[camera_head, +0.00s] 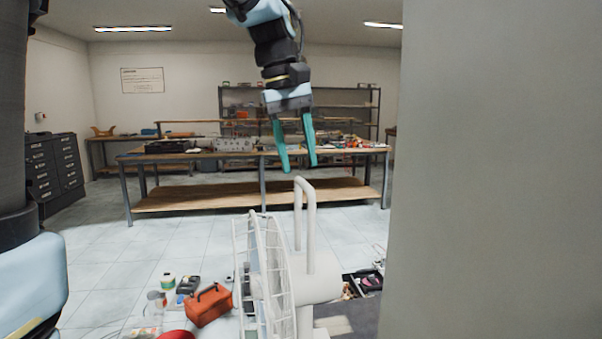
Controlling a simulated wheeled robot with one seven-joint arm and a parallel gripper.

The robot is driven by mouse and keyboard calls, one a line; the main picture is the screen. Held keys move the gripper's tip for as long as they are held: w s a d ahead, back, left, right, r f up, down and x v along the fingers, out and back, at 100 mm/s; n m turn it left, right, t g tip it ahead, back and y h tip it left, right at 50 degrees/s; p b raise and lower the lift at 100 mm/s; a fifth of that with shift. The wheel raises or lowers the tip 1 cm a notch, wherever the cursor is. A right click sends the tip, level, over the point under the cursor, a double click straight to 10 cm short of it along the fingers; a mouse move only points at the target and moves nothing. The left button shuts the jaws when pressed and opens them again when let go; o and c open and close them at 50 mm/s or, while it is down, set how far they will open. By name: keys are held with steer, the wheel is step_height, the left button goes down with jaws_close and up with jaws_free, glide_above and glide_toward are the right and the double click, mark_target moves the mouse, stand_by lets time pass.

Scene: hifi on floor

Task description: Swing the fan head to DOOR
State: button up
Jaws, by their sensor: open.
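A white fan (270,275) stands at the lower middle of the head view. Its caged head faces left, and the pale motor housing (318,280) is behind the cage on the right. A tall looped handle (311,215) rises from the top of the housing. My gripper (298,168) points down with its two green fingers apart and empty. In the picture the fingertips are just above the top of the handle; whether they touch it I cannot tell. The fan's base is cut off by the frame. No DOOR label is readable.
A large grey surface (500,170) fills the right side close by. An orange toolbox (209,305) and small items lie on the floor left of the fan. A long workbench (160,157) stands behind, with shelves (350,100) beyond. A dark drawer cabinet (52,170) stands at the left.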

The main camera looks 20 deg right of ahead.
step_height(320, 180, up, 7)
steer(key=a, duration=0.1)
steer(key=shift+a+b, duration=0.2)
steer(key=shift+b, duration=0.15)
